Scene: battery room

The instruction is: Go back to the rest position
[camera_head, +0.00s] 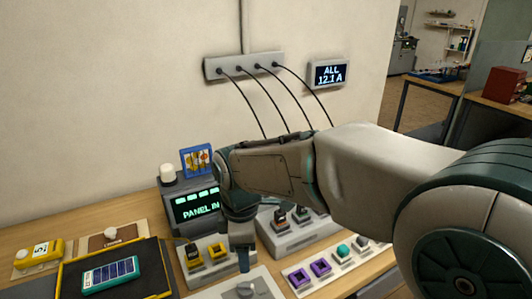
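My arm reaches in from the right side of the head view, over the wooden bench (85,225). My gripper (244,262) points down at the end of the wrist, above the front middle of the bench. It appears narrow and seen from the side, so I cannot tell whether its fingers are open or shut. I see no object clearly held in it. Below it is a light grey plate with a grey knob (245,289). My arm hides part of the bench and the lower ends of the black cables.
A display box (198,206) reads "PANEL IN". A wall meter (329,73) reads "ALL 12.1 A" beside a cable strip (243,65).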

